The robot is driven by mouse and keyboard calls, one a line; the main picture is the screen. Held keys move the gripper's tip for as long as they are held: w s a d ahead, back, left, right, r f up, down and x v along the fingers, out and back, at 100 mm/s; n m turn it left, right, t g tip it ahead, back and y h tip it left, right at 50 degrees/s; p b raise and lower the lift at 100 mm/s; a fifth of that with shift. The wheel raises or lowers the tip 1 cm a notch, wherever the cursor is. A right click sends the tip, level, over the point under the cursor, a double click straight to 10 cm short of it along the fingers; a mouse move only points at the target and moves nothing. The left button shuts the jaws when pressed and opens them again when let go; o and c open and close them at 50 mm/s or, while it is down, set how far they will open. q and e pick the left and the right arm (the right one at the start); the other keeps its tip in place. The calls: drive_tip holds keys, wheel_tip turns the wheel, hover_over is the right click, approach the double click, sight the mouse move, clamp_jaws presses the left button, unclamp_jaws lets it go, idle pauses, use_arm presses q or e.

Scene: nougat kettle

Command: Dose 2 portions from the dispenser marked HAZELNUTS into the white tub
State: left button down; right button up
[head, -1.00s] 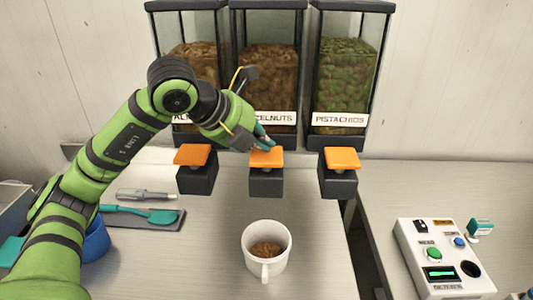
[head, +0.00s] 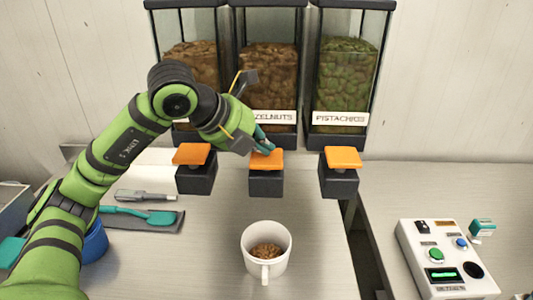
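The HAZELNUTS dispenser (head: 268,75) is the middle one of three at the back, its label partly covered by my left arm. Its orange paddle (head: 266,161) sits on a dark block below. My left gripper (head: 264,144) has its teal fingertips close together, at the top of this paddle and seemingly touching it. It holds nothing that I can see. The white tub (head: 265,240), a mug-like cup with a handle towards me, stands upright on the bench in front of this dispenser. Brown nut pieces (head: 266,252) lie inside it. My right gripper is not in view.
A PISTACHIOS dispenser (head: 343,75) stands right, another nut dispenser (head: 190,75) left, each with an orange paddle. A teal spatula (head: 150,215) and a blue bowl (head: 95,241) lie left. A white control box (head: 445,258) stands right, beyond a gap. Bench around the tub is clear.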

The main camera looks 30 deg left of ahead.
sight(262, 157)
use_arm(q)
drive_tip(key=shift+f+b, duration=0.35)
drive_tip(key=shift+f, duration=0.2)
idle(0.4)
drive_tip(key=shift+r+p, duration=1.15)
drive_tip(key=shift+r, duration=0.35)
drive_tip(key=shift+r, duration=0.1)
wheel_tip(262, 157, up, 5)
drive_tip(key=p, duration=0.4)
idle(0.5)
